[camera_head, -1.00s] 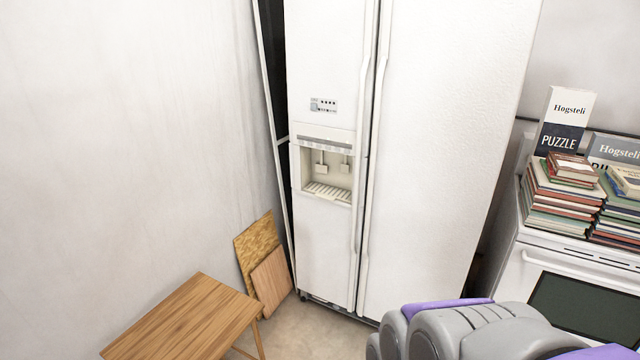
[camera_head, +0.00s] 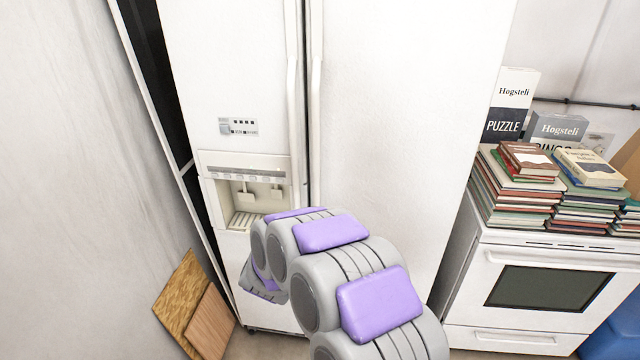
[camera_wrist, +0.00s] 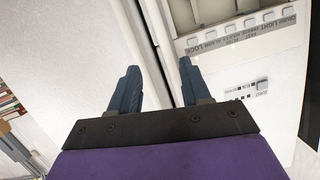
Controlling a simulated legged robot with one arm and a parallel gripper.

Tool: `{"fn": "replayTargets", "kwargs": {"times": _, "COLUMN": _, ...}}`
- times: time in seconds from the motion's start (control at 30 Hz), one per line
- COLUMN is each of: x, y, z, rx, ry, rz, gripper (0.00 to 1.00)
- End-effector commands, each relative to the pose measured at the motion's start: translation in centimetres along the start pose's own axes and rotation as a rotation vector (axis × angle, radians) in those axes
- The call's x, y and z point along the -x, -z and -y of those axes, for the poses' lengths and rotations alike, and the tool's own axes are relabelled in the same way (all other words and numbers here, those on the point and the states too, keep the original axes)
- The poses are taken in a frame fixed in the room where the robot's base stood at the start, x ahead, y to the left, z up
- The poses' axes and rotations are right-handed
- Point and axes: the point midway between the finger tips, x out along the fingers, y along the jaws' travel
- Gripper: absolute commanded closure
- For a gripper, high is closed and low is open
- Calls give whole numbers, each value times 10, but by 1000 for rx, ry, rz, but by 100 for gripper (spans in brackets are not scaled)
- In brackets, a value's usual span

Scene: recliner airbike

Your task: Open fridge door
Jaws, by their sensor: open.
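The white side-by-side fridge fills the middle of the head view. Its left door (camera_head: 230,60) has a control panel and a dispenser (camera_head: 240,195); its wide right door (camera_head: 400,110) is plain. Both doors look shut. Two long vertical handles, left (camera_head: 293,80) and right (camera_head: 315,80), flank the seam. In the wrist view my gripper (camera_wrist: 158,70) is open, with two dark blue fingers apart and nothing between them. The seam and handle strips (camera_wrist: 160,35) run between the fingers; I cannot tell whether they touch. My arm hides the lower handles in the head view.
A white stove (camera_head: 540,255) with stacked books (camera_head: 515,185) and puzzle boxes (camera_head: 512,100) stands right of the fridge. Wooden boards (camera_head: 190,300) lean at lower left by the wall (camera_head: 60,150). A blue object (camera_head: 615,330) is at the right edge.

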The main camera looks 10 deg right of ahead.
Motion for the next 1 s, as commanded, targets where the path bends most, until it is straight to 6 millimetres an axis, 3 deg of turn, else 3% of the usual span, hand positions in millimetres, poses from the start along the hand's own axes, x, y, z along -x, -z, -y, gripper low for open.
{"fn": "replayTargets", "kwargs": {"times": 0.23, "x": -6, "y": 0, "z": -17, "rx": 95, "ry": -188, "rz": -229, "gripper": 53}}
{"fn": "replayTargets", "kwargs": {"times": 0.47, "x": -11, "y": 6, "z": -34, "rx": 120, "ry": -242, "rz": -294, "gripper": 53}}
{"fn": "replayTargets", "kwargs": {"times": 1.0, "x": -98, "y": 31, "z": -49, "rx": 122, "ry": -241, "rz": -293, "gripper": 53}}
